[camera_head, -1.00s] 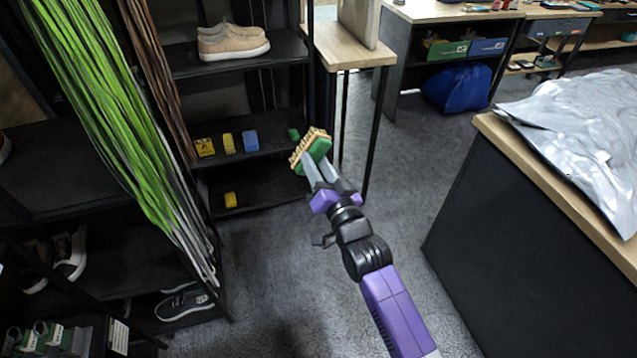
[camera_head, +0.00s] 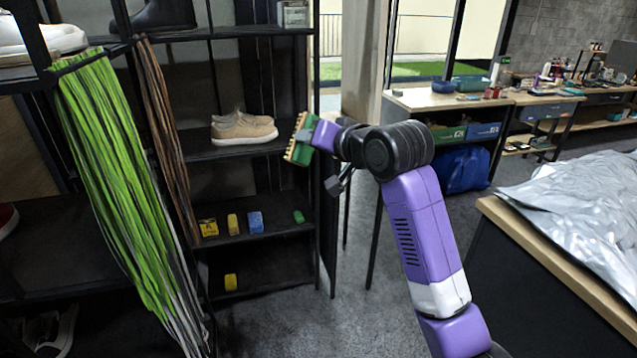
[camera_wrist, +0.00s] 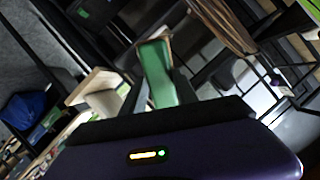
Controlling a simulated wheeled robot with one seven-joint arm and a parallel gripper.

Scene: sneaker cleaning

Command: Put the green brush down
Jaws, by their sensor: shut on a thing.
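The green brush (camera_head: 301,140) has a green body and pale bristles that face left in the head view. My gripper (camera_head: 312,138) is shut on it and holds it in the air in front of the black shelf, about level with the beige shoes. In the wrist view the brush (camera_wrist: 157,75) stands between the two fingers of my gripper (camera_wrist: 160,88). The fingertips are partly hidden behind the brush in the head view.
A black shelf (camera_head: 262,243) holds beige shoes (camera_head: 243,129), yellow blocks (camera_head: 233,224), a blue block (camera_head: 256,222) and a small green item (camera_head: 298,216). Green laces (camera_head: 110,165) hang at left. A counter with silvery sheeting (camera_head: 575,205) stands at right. Open floor lies between.

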